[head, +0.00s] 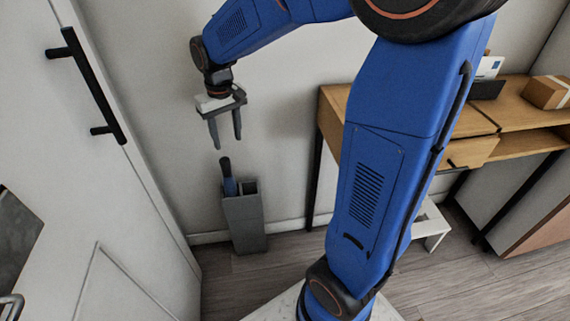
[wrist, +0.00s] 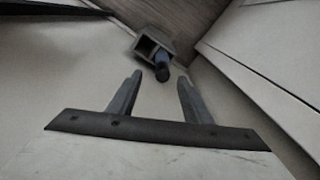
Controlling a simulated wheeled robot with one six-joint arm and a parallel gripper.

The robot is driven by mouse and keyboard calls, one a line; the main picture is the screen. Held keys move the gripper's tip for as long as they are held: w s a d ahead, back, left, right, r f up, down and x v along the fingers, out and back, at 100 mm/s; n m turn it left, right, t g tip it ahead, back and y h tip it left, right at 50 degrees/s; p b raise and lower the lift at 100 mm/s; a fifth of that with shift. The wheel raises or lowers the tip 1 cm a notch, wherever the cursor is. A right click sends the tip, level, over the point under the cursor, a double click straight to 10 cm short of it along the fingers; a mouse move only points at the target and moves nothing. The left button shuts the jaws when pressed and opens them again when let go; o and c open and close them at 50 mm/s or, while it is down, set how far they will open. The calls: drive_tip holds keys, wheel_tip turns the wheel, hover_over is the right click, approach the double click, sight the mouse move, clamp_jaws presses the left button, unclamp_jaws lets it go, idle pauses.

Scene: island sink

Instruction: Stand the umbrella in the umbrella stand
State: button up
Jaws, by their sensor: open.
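The umbrella (head: 229,180) is blue with a dark handle and stands upright in the grey umbrella stand (head: 245,225), against the wall. Its lower part is hidden inside the stand, in the left compartment as the head view shows it. My gripper (head: 226,146) is open and empty, pointing down above the umbrella's handle and apart from it. In the wrist view the umbrella (wrist: 161,66) shows end-on in the stand (wrist: 146,45), beyond the two open fingers (wrist: 155,92).
A white door (head: 95,180) with a black bar handle (head: 88,88) is on the left. A wooden desk (head: 335,105) with a box (head: 547,92) is on the right. A white stool (head: 432,225) is partly hidden behind my arm. Floor around the stand's front is clear.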

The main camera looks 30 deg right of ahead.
drive_tip(key=s+d+r+t, duration=0.2)
drive_tip(key=s+d, duration=0.1)
drive_tip(key=s, duration=0.9)
drive_tip(key=s+d+r+t, duration=0.2)
drive_tip(key=s, duration=1.1)
drive_tip(key=shift+s+d+r+m, duration=0.3)
drive_tip(key=shift+d+r+m, duration=0.05)
drive_tip(key=shift+d+m, duration=0.05)
